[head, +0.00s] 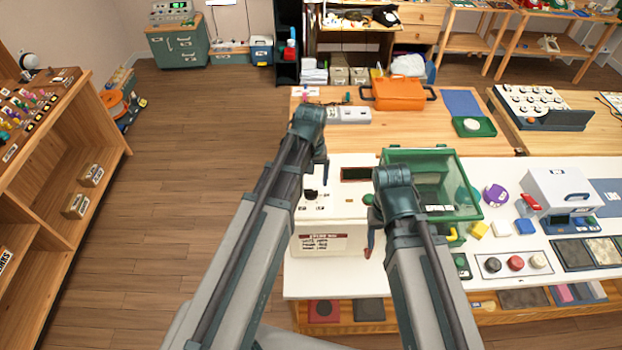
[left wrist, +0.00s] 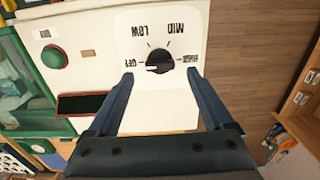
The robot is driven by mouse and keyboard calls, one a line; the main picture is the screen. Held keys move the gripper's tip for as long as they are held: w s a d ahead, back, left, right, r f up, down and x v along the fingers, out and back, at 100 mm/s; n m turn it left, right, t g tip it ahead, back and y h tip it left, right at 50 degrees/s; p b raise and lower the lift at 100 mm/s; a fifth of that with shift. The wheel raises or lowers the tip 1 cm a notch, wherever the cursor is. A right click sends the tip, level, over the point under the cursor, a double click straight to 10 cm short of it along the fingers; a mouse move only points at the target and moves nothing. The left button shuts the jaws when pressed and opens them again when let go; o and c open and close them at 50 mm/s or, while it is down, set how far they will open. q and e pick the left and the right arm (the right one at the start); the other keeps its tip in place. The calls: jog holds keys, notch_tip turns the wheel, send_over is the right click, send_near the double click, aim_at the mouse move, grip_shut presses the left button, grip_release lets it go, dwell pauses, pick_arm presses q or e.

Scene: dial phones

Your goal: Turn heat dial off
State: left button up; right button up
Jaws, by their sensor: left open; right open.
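The heat dial is a black round knob (left wrist: 159,62) on a white panel, and its labels OFF, LOW, MID and HIGH read upside down in the left wrist view. A pale mark on the knob seems to point toward OFF, on the left. My left gripper (left wrist: 161,78) is open, with one finger at each side just below the knob; I cannot tell whether they touch it. In the head view the dial (head: 309,195) is on top of a white box (head: 312,228), beside my left gripper (head: 324,174). My right gripper (head: 373,238) is mostly hidden, near the box's right side.
A green bin (head: 420,154) stands right of the box. An orange case (head: 398,94) is behind. The floor left of the table is clear.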

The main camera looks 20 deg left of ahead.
aim_at(311, 190)
pick_arm(q)
notch_tip(311, 190, up, 10)
jog(key=p, duration=0.9)
jog(key=shift+r, duration=0.15)
pick_arm(e)
notch_tip(311, 190, up, 10)
jog(key=shift+r, duration=0.15)
jog(key=shift+s, duration=0.1)
